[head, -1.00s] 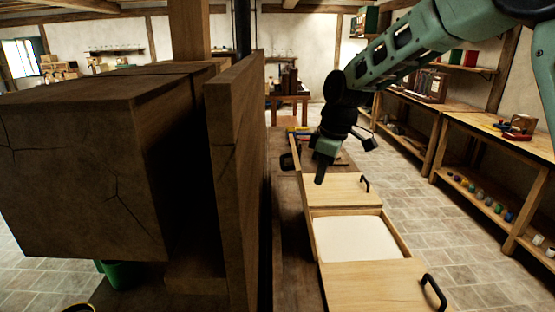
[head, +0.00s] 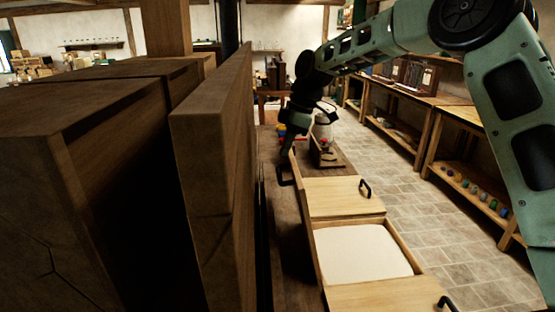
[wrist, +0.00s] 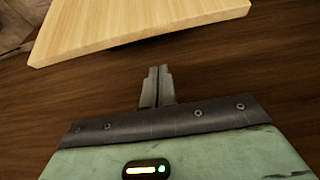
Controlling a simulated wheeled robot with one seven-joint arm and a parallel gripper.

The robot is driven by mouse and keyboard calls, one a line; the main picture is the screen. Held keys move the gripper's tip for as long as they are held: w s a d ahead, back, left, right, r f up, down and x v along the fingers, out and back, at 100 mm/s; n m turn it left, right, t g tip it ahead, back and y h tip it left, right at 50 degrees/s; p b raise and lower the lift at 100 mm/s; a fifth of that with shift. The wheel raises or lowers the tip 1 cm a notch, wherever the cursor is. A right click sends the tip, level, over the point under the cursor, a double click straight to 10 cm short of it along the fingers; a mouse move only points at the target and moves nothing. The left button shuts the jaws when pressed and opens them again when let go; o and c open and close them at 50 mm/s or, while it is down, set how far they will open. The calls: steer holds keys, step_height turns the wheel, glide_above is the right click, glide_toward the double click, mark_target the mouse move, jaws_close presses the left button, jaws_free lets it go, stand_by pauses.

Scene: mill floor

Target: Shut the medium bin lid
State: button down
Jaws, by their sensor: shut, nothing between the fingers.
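A row of pale wooden bins stands beside the dark beam. A near lid (head: 385,296) and a farther lid (head: 345,196) lie flat, each with a black handle on the right. Between them is an uncovered bin (head: 410,255) with white contents. At the far end a lid (head: 295,169) stands upright, nearly edge-on, with a black handle on its left; I cannot tell which is the medium one. My gripper (head: 287,152) is shut and empty near this upright lid's top. In the wrist view, its fingers (wrist: 158,72) point over dark wood, below a pale panel (wrist: 130,25), apart from it.
A large dark timber block (head: 215,170) fills the left and hides what lies behind it. A workbench (head: 425,100) with a lower shelf of small coloured items runs along the right. The tiled floor (head: 440,210) between is clear.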

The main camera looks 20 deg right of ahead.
steer(key=p+x, duration=0.3)
steer(key=x, duration=0.6)
steer(key=shift+f, duration=0.2)
steer(key=shift+s, duration=0.15)
